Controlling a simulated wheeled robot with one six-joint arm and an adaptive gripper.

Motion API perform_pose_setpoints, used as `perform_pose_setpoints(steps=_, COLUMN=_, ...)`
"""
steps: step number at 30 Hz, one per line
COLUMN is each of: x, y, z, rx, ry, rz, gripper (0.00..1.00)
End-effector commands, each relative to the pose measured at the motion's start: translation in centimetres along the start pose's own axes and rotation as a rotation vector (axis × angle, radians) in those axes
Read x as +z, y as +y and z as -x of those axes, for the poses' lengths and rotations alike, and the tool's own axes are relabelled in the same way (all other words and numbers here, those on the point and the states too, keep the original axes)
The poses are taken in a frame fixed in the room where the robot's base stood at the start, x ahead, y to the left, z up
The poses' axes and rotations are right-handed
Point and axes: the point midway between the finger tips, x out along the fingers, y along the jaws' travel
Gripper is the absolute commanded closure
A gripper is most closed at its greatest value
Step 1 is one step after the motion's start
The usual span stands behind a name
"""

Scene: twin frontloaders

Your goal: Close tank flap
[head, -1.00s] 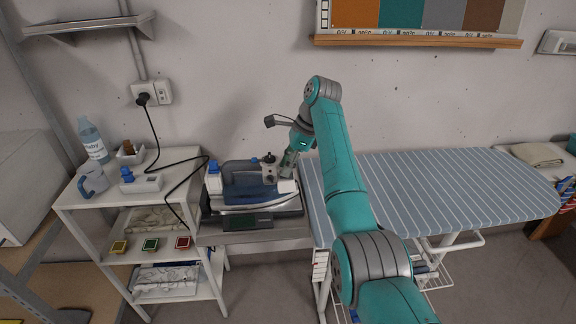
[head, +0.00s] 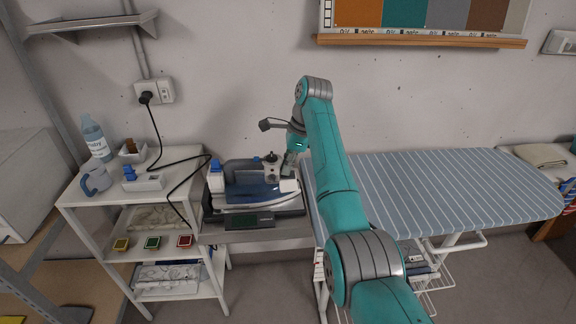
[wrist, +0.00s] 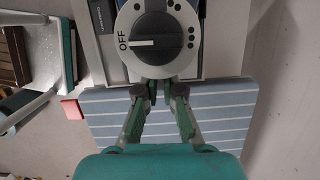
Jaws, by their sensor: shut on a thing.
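A blue and white steam iron (head: 250,191) rests on its stand on a small shelf left of the ironing board. My gripper (head: 289,168) is at the right end of the iron, with its fingers angled down onto it. In the wrist view my gripper (wrist: 155,92) has its fingertips close together, just below the iron's round dial (wrist: 157,38), whose pointer is at OFF. The fingers are shut on a small part at this end of the iron, seemingly the tank flap; the fingertips mostly hide it.
The striped ironing board (head: 440,185) lies right of the iron. A black cord (head: 172,170) runs from the wall socket (head: 155,91) down beside the iron.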

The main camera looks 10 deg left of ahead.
Motion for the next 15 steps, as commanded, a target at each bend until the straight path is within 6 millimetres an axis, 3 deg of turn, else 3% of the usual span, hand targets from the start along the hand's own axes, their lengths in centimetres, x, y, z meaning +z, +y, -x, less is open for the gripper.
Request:
perform_pose_setpoints(steps=10, x=0.01, y=0.0, z=-0.06, rx=0.0, ry=0.023, rz=-0.001, gripper=1.0)
perform_pose_setpoints(steps=13, x=0.0, y=0.0, z=-0.06, rx=0.0, ry=0.023, rz=-0.001, gripper=0.72)
perform_pose_setpoints(steps=15, x=0.01, y=0.01, z=-0.06, rx=0.0, ry=0.022, rz=-0.001, gripper=0.69)
